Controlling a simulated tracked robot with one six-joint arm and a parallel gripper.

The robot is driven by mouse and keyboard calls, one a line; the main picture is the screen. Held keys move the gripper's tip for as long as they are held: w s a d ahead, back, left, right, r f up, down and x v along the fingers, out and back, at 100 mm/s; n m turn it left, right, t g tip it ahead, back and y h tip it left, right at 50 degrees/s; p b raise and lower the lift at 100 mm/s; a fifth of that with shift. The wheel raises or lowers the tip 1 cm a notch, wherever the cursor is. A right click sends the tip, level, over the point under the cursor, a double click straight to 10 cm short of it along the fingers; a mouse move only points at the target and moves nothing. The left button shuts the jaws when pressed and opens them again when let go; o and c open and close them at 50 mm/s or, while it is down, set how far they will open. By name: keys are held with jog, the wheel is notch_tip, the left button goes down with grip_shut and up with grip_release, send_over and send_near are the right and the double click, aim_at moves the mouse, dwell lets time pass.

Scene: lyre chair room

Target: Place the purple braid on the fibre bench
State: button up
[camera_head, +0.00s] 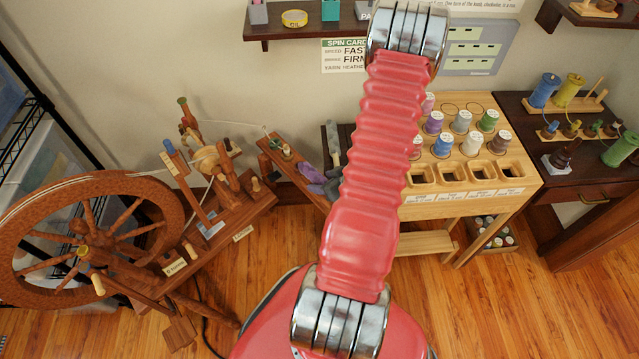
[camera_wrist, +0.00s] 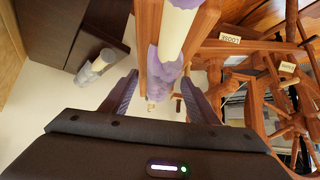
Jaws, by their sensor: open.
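The purple braid (camera_wrist: 163,82) is a lumpy violet bundle at the near end of a narrow wooden bench in the wrist view. In the head view a violet shape (camera_head: 310,172), seemingly the braid, shows on the narrow wooden bench (camera_head: 277,146). That bench looks like the fibre bench. My red arm hides part of this area and most of the gripper in the head view.
A spinning wheel (camera_head: 90,240) stands left of the bench. A dark table with a grey object (camera_head: 333,143) adjoins it on the right. A light wooden rack (camera_head: 515,177) with several spools stands further right. A wall shelf (camera_head: 300,28) hangs above.

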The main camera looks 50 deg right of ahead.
aim_at(323, 181)
jog(key=shift+c, duration=0.2)
jog(key=c, duration=1.2)
jog(key=shift+r, duration=5.05)
